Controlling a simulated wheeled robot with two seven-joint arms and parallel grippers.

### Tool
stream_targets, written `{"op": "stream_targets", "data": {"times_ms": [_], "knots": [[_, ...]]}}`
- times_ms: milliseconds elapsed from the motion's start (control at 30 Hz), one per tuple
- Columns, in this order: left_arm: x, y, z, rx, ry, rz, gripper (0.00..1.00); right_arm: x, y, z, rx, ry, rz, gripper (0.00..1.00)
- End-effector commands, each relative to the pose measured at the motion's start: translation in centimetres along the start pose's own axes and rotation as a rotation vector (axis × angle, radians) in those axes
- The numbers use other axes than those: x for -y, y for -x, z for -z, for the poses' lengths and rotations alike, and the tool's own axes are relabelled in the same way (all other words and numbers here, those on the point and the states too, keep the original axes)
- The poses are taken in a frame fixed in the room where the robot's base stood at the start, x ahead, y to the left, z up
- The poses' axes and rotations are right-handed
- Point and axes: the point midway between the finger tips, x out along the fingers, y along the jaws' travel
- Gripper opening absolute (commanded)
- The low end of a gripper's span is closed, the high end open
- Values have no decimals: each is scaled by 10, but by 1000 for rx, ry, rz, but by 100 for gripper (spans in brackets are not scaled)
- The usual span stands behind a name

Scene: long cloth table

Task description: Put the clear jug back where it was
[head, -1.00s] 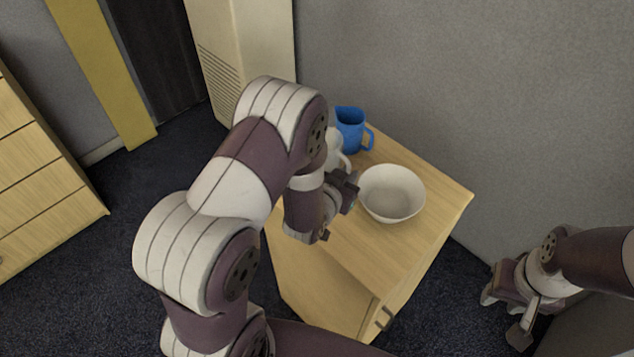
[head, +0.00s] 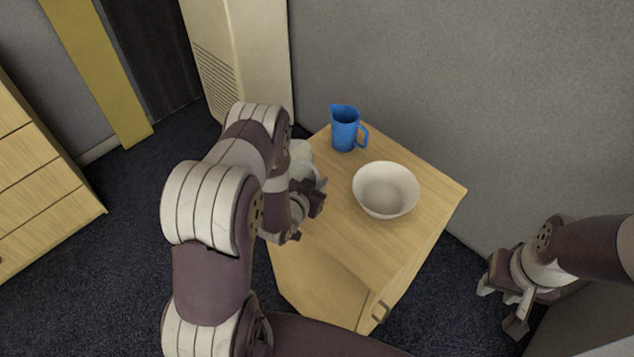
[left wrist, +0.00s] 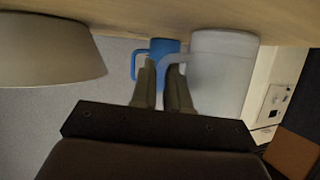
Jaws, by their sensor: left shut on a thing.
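The clear jug (head: 301,154) shows as a pale, greyish shape at the left edge of the wooden cabinet top, partly hidden behind my left arm. In the left wrist view the jug (left wrist: 226,70) is upside down in the picture, with its handle between my fingers. My left gripper (head: 314,196) is shut on that handle; its fingers (left wrist: 166,84) show close together in the wrist view. I cannot tell whether the jug's base touches the cabinet top. My right gripper (head: 502,302) is open and empty, low at the right, away from the cabinet.
A blue jug (head: 344,129) stands at the back of the cabinet top (head: 380,245). A white bowl (head: 386,190) sits to the right of my left gripper. The front and right of the top are clear. A grey wall (head: 470,90) rises behind.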

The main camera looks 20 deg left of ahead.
Motion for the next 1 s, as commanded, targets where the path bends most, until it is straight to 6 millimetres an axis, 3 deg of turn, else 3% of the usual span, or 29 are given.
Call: {"op": "stream_targets", "data": {"times_ms": [33,100,467,567,900,1000], "knots": [[0,0,0,0,0,0,25,0,-1,0,0,0,0,38],[0,0,0,0,0,0,41,0,0,0,0,0,0,38],[0,4,3,1,0,1,41,0,3,0,0,0,0,38],[1,18,2,2,2,2,41,0,-1,0,0,0,0,38],[1,98,2,1,2,4,41,0,-12,-1,0,0,0,38],[1,113,2,1,1,3,41,0,-13,-2,0,0,0,38]]}}
